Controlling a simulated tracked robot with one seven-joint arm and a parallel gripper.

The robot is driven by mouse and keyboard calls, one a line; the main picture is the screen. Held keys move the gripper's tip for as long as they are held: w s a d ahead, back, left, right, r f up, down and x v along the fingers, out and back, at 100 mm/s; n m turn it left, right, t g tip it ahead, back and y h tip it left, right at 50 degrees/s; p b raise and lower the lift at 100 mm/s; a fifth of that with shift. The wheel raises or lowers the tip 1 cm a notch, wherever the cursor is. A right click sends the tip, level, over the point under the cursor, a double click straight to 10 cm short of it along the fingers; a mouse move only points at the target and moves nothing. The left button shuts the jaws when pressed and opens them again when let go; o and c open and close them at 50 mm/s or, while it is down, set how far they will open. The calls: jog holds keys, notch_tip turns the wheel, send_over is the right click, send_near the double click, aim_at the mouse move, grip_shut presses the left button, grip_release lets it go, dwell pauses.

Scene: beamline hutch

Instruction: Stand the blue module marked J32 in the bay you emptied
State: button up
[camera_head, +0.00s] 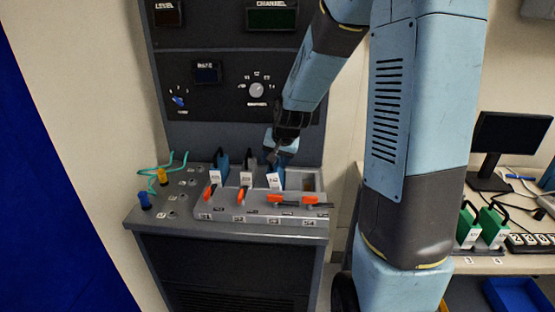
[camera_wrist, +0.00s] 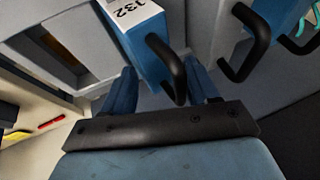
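The blue module marked J32 (camera_wrist: 125,30) shows in the wrist view with its white label and black handle (camera_wrist: 168,65). A blue module (camera_head: 279,176) with a white label is at the third bay in the head view, below my gripper (camera_head: 274,156); its label is too small to read there. In the wrist view my gripper (camera_wrist: 163,88) is open, its two blue fingers apart on either side of the handle. I cannot tell whether they touch it. The rightmost bay (camera_head: 308,182) of the rack (camera_head: 262,215) is empty; an open bay (camera_wrist: 58,46) shows beside J32.
A blue module (camera_head: 221,165) and a grey module (camera_head: 249,166) stand in the left bays. Orange levers line the front; the right two (camera_head: 283,199) lie sideways. Green cables (camera_head: 160,170) are at left. Two green modules (camera_head: 480,228) stand on the right-hand bench.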

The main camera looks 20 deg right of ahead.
jog(key=o, duration=0.4)
jog(key=shift+d, duration=0.25)
jog(key=shift+r, duration=0.1)
jog(key=v, duration=1.3)
jog(key=shift+s+r, duration=0.1)
jog(key=shift+r, duration=0.15)
jog(key=s+r+n, duration=0.1)
jog(key=s+r, duration=0.1)
jog(key=s, duration=0.5)
jog(key=s+r+n, duration=0.2)
jog(key=s, duration=0.5)
jog(key=s+r+n+h, duration=0.1)
jog(key=s+r+n, duration=0.1)
jog(key=s, duration=0.6)
jog(key=shift+a+r, duration=0.25)
jog(key=shift+a, duration=0.05)
